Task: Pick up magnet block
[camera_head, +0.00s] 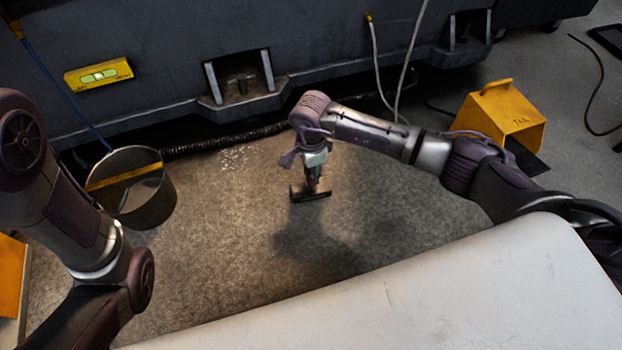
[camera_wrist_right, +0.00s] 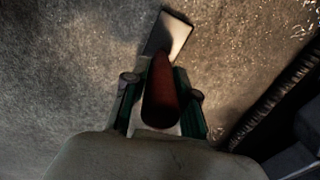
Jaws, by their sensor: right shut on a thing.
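My right gripper (camera_head: 314,173) hangs pointing down over the floor near the middle of the head view. It is shut on the reddish-brown grip of a dark, flat bar, which I take to be the magnet block (camera_head: 310,196). In the right wrist view the grip (camera_wrist_right: 161,95) sits between the fingers of my right gripper (camera_wrist_right: 160,108). Part of a flat, pale, shiny plate (camera_wrist_right: 170,35) shows beyond the grip. The bar appears to be off the floor, with a shadow below it, but its exact height is unclear. My left gripper is out of view.
A metal bucket (camera_head: 150,207) stands on the floor at left. A yellow level (camera_head: 98,73) is on the dark machine base (camera_head: 170,40). A yellow box (camera_head: 507,115) stands at right. Pale specks (camera_head: 232,157) lie on the floor by a dark hose (camera_head: 215,142). Mid-floor is clear.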

